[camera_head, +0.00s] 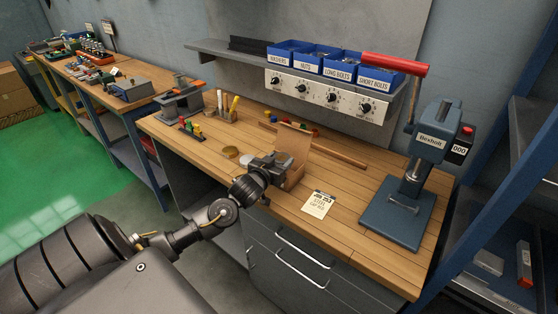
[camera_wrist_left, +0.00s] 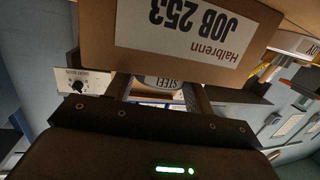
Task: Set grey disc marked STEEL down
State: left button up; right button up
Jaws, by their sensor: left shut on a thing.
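My left gripper (camera_head: 275,164) is over the wooden bench top, right at the open cardboard box (camera_head: 292,142). The cardboard box (camera_wrist_left: 185,55), labelled Halbrenn JOB 253, fills the upper part of that view close to the fingertips. In the head view the held disc is hidden by the gripper. A paper card with STEEL on it (camera_head: 318,204) lies on the bench to the right. My right gripper is not in view.
A brass-coloured disc (camera_head: 230,152) and a paler disc (camera_head: 246,160) lie left of the gripper. A blue press (camera_head: 403,208) stands at the right. Blue bins (camera_head: 337,66) sit on the shelf behind. Bare wood surrounds the card.

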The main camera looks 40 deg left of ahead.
pick_arm(q)
jog(key=shift+f, duration=0.35)
jog(key=shift+s+f, duration=0.1)
jog(key=shift+s, duration=0.05)
jog(key=o, duration=1.3)
jog(key=shift+d+f, duration=0.1)
jog(key=shift+f, duration=0.1)
jog(key=shift+r, duration=0.5)
jog(key=shift+s, duration=0.3)
jog(key=b+v, duration=0.2)
jog(key=v, duration=0.8)
jog(key=shift+w+r, duration=0.1)
jog(key=shift+r, duration=0.05)
jog(key=shift+s+r, duration=0.25)
jog(key=shift+s, duration=0.45)
